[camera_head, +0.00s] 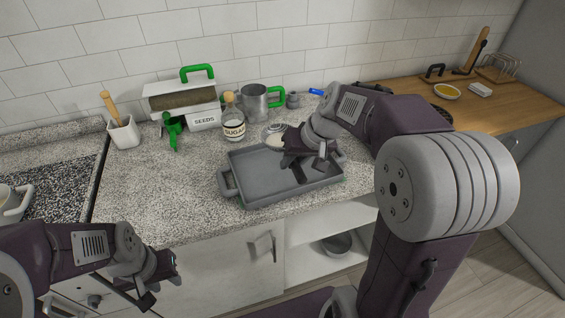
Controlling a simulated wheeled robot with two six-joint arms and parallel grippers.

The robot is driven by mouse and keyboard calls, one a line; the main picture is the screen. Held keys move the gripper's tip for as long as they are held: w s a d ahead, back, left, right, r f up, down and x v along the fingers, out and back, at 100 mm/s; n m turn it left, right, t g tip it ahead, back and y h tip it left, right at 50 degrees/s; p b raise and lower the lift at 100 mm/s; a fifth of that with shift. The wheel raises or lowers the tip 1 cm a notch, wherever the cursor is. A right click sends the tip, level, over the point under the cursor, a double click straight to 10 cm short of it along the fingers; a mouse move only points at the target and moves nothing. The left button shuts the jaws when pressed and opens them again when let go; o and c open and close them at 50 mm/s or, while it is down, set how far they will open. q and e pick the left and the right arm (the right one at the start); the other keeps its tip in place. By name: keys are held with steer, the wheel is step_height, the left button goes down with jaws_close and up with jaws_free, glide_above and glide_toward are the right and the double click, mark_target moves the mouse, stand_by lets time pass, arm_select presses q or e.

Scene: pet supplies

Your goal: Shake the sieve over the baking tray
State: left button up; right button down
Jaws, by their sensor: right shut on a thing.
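The grey baking tray (258,176) lies on the speckled counter, with a raised rim and a handle at its left end. My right gripper (309,163) is over the right part of the tray, pointing down. It is shut on what looks like the sieve (272,134), a round pale shape with a grey rim at the tray's back edge. The gripper hides the handle and part of the sieve, and I cannot tell what is in it. My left gripper (160,290) is open and empty, low in front of the counter's edge.
A seeds box (184,106), a green tool (172,131) and a white pot (123,133) are to the left. The counter left of the tray is clear.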

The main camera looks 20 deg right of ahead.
steer(key=shift+s+d, duration=0.15)
steer(key=shift+d, duration=0.35)
stand_by(0.8)
stand_by(0.4)
stand_by(1.1)
stand_by(0.5)
